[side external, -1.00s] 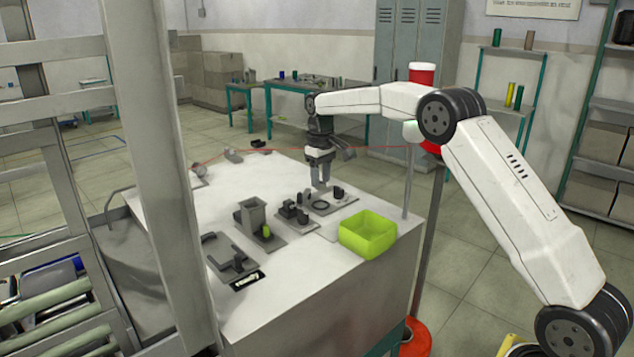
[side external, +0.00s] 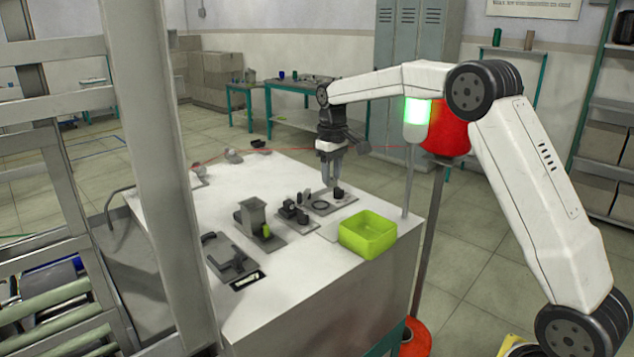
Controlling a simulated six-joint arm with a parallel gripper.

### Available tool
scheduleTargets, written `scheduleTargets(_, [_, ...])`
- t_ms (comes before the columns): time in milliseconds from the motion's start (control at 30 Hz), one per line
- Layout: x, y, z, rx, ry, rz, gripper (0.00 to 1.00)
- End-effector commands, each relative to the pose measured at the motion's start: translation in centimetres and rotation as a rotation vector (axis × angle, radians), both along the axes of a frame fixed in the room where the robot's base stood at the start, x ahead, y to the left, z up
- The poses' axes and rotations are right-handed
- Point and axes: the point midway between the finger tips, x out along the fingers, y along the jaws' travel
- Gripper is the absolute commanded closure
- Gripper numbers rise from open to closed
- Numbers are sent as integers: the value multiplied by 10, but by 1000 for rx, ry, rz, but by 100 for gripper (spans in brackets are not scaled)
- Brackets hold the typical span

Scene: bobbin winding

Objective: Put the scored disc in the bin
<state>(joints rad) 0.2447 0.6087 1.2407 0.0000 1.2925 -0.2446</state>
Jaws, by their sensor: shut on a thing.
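My gripper (side external: 333,187) points down, its fingertips at the small dark round part (side external: 340,195) on the rear grey plate. The fingers are shut on a small dark part there, mostly hidden and too small for me to see any score mark. I cannot tell if it is clear of the plate. The bin, an open lime-green box (side external: 368,240), stands on the front right of the white table, to the right of and nearer than my gripper. I see nothing in its visible inside.
A dark ring (side external: 320,205) lies on the same plate. To the left are small dark fixtures (side external: 293,212), a grey hopper block (side external: 252,217) with a green-yellow cylinder (side external: 266,230), and a black bracket (side external: 232,264).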

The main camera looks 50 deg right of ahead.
Motion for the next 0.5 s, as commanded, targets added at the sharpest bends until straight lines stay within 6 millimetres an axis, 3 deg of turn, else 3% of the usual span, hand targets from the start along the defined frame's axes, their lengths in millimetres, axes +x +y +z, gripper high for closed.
scheduleTargets(500, [-89,23,25,0,-2,0,91])
